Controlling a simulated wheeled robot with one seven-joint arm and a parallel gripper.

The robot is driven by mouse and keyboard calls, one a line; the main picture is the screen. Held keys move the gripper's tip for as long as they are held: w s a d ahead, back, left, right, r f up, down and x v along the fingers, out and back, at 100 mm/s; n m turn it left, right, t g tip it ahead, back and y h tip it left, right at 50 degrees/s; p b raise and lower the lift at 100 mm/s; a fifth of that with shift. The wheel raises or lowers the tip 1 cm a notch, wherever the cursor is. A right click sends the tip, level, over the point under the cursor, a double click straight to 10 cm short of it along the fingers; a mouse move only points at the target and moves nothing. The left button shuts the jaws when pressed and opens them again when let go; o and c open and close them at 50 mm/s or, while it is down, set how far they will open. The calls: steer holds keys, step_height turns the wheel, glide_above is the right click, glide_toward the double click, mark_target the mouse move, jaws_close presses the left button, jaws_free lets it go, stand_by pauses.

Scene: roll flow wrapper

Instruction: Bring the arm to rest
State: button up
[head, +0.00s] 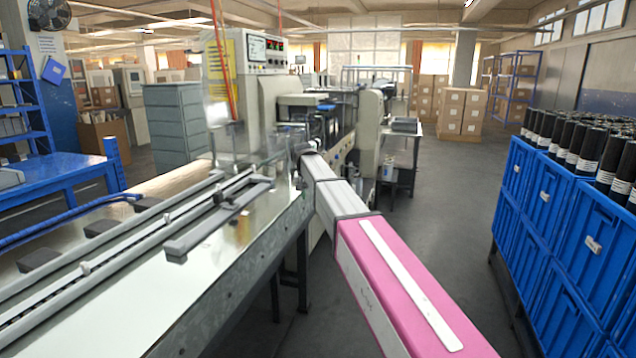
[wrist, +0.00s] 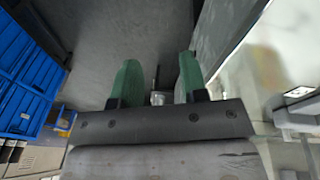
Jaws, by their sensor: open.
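My gripper (wrist: 157,75) shows in the wrist view with its two green fingers apart and nothing between them. Grey floor lies behind the fingers. In the head view my pink and grey arm reaches forward from the lower right, along the right side of the wrapper's infeed table (head: 235,232). The arm's far end is near the wrapping machine (head: 262,95), and the fingers cannot be made out there. Whether the arm touches the table edge cannot be told.
Blue crates (head: 575,215) holding black rolls (head: 572,138) stand on the right; blue crates (wrist: 25,85) also show in the wrist view. A blue bench (head: 65,172) stands at left. Open floor (head: 445,190) lies between the machine and the crates. Cartons (head: 462,110) stand at the back.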

steer(key=s+d+f, duration=0.7)
steer(key=s+f, duration=0.2)
steer(key=s, duration=0.2)
steer(key=s+d+f+g+y, duration=0.1)
steer(key=s+d+f, duration=0.6)
steer(key=s, duration=0.5)
steer(key=s+d+f, duration=0.8)
steer(key=s+f, duration=0.3)
steer(key=s, duration=0.1)
steer(key=shift+n+g+y, duration=0.3)
steer(key=shift+n, duration=0.1)
steer(key=shift+f, duration=0.1)
